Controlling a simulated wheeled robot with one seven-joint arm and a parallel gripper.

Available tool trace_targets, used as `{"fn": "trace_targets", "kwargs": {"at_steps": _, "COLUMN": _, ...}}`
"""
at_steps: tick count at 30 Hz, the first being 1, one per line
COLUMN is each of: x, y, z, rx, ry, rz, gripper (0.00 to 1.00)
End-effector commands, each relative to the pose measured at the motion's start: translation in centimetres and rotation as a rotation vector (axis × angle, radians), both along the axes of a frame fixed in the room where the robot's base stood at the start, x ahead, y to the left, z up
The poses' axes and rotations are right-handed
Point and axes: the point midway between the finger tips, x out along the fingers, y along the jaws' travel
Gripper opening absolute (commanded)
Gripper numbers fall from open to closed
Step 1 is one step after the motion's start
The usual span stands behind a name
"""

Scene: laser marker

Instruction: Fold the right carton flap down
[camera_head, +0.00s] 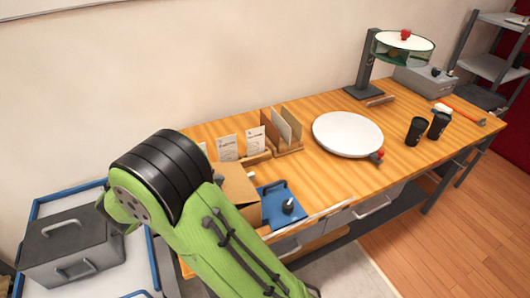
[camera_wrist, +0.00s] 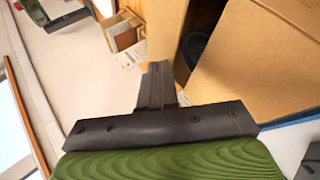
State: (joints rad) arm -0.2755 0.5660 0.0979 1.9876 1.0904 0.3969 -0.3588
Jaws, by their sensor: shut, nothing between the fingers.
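The brown cardboard carton (camera_head: 238,184) stands on the wooden table, partly hidden behind my green arm in the head view. In the wrist view, a large carton panel (camera_wrist: 262,70) fills the upper right. A narrower cardboard panel (camera_wrist: 167,30) stands just beyond my fingertips, and a dark round object shows in the gap between the panels. I cannot tell for sure which panel is the right flap. My gripper (camera_wrist: 156,72) is shut and empty, its tips close to the narrow panel; contact is unclear. My arm hides the gripper in the head view.
A blue tray (camera_head: 283,204) with a dark-knobbed item sits right of the carton. A wooden holder with cards (camera_head: 284,134) stands behind it. A white round plate (camera_head: 347,134) and black cups (camera_head: 416,131) are farther right. A grey toolbox (camera_head: 72,246) is at left.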

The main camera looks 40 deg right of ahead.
Motion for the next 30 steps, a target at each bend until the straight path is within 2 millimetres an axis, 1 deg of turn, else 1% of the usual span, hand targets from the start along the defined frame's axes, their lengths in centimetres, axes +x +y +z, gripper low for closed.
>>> {"fn": "trace_targets", "kwargs": {"at_steps": 1, "x": 0.1, "y": 0.4, "z": -0.5, "rx": -0.031, "ry": 0.012, "rz": 0.004, "gripper": 0.00}}
{"fn": "trace_targets", "kwargs": {"at_steps": 4, "x": 0.2, "y": 0.6, "z": -1.1, "rx": -0.092, "ry": 0.030, "rz": 0.002, "gripper": 0.00}}
{"fn": "trace_targets", "kwargs": {"at_steps": 12, "x": 0.3, "y": 0.9, "z": -2.1, "rx": -0.091, "ry": 0.027, "rz": -0.001, "gripper": 0.00}}
{"fn": "trace_targets", "kwargs": {"at_steps": 19, "x": 0.3, "y": 1.1, "z": -2.4, "rx": -0.089, "ry": 0.027, "rz": -0.002, "gripper": 0.00}}
{"fn": "trace_targets", "kwargs": {"at_steps": 30, "x": 0.3, "y": 1.1, "z": -2.5, "rx": -0.089, "ry": 0.027, "rz": -0.002, "gripper": 0.00}}
